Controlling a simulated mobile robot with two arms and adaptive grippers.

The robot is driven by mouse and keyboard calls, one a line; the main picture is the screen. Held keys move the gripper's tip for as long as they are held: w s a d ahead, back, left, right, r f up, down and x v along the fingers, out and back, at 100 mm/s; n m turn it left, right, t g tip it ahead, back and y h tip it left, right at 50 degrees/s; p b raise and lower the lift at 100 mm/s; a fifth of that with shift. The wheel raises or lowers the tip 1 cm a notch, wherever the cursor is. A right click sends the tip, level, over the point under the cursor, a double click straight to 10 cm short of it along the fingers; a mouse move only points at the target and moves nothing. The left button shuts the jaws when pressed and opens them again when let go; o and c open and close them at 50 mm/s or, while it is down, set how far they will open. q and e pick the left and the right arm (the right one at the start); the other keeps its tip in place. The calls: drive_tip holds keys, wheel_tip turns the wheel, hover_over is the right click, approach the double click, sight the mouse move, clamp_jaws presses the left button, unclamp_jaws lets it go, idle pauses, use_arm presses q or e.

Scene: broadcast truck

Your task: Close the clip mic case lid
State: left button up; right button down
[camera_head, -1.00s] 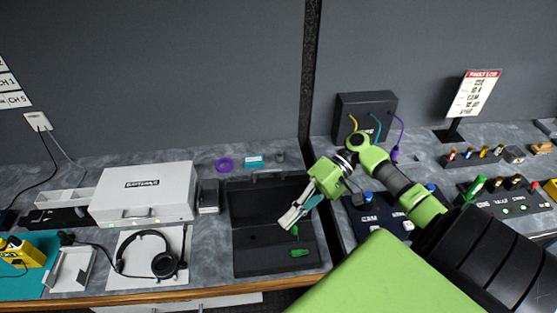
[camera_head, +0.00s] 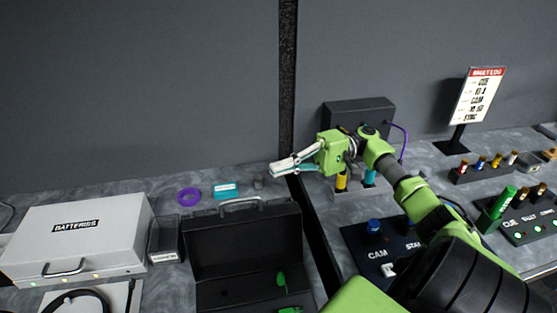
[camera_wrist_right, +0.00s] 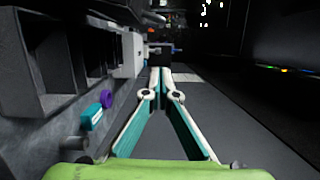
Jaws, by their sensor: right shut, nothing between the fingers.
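The black clip mic case stands open on the counter in the head view. Its lid (camera_head: 238,245) is raised at the back, with a handle along the top edge. Its base (camera_head: 215,291) lies in front, cut off by the bottom edge, with a green clip mic (camera_head: 281,282) and part of another green piece inside. My right gripper (camera_head: 273,171) is shut and empty, in the air above and behind the lid, apart from it. The wrist view shows its fingertips (camera_wrist_right: 161,72) together. My left gripper is not in view.
A silver batteries case (camera_head: 110,240) stands at the left. A purple tape roll (camera_head: 189,196) and a teal box (camera_head: 227,190) lie behind the clip mic case. A panel with a blue button (camera_head: 374,226) is at the right, across a dark gap. A grey wall stands behind.

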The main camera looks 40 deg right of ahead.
drive_tip(key=s+a+p, duration=0.1)
drive_tip(key=a+p, duration=0.4)
drive_tip(key=a, duration=0.4)
drive_tip(key=shift+a+r, duration=0.1)
drive_tip(key=shift+s+r, duration=0.1)
drive_tip(key=shift+s, duration=0.05)
